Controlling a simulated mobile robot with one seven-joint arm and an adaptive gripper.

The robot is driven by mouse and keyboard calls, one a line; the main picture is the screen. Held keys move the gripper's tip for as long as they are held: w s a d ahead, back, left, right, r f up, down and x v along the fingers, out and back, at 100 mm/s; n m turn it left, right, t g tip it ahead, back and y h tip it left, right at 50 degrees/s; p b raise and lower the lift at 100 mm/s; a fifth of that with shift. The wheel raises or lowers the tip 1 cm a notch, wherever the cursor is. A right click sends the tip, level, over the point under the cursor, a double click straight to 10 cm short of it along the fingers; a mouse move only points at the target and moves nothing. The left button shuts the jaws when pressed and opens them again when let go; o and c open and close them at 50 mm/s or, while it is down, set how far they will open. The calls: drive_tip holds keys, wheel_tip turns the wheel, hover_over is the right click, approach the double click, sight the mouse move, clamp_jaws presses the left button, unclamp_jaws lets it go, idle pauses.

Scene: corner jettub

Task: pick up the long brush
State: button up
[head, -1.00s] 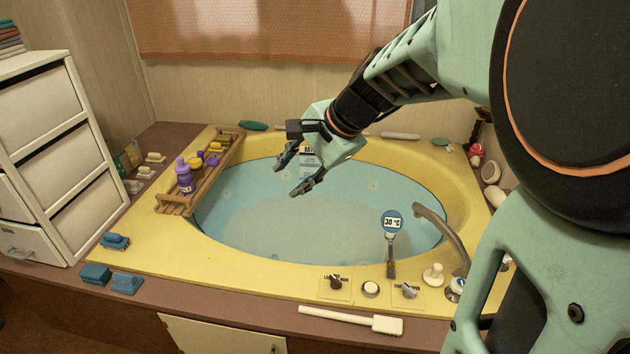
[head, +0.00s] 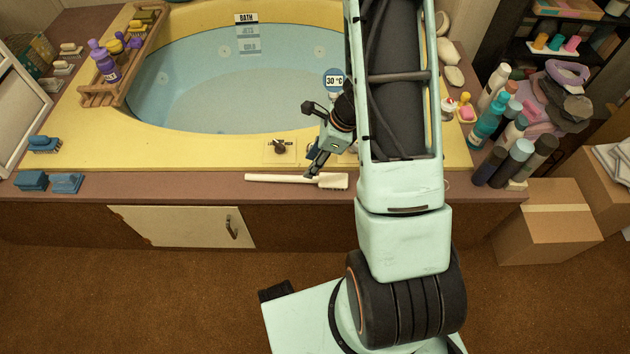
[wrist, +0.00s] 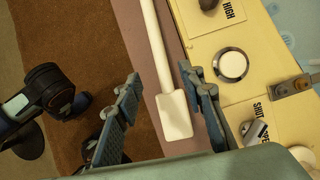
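The long brush is white, with a thin handle and a wider rectangular head. It lies flat on the brown front ledge of the tub in the head view (head: 285,178), handle to the left and head to the right. My gripper (head: 313,168) is over the ledge by the head end of the brush. In the wrist view the brush (wrist: 174,116) shows between the two spread fingers of my gripper (wrist: 163,88), and its handle runs up out of the frame. The fingers are open and hold nothing. Their exact height above the brush is hard to tell.
The yellow tub rim (head: 200,152) with knobs and a round button (wrist: 232,65) lies just behind the brush. Several bottles (head: 510,150) crowd the right end. Cardboard boxes (head: 550,225) stand on the floor at right.

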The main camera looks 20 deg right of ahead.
sight(296, 180)
drive_tip(key=x, duration=0.2)
drive_tip(key=shift+a+f, duration=0.1)
drive_tip(key=shift+f, duration=0.15)
drive_tip(key=b+x, duration=0.2)
drive_tip(key=x, duration=0.2)
drive_tip(key=shift+w+f+b, duration=0.1)
drive_tip(key=shift+f+b, duration=0.25)
drive_tip(key=shift+f, duration=0.1)
drive_tip(key=shift+c, duration=0.6)
clamp_jaws()
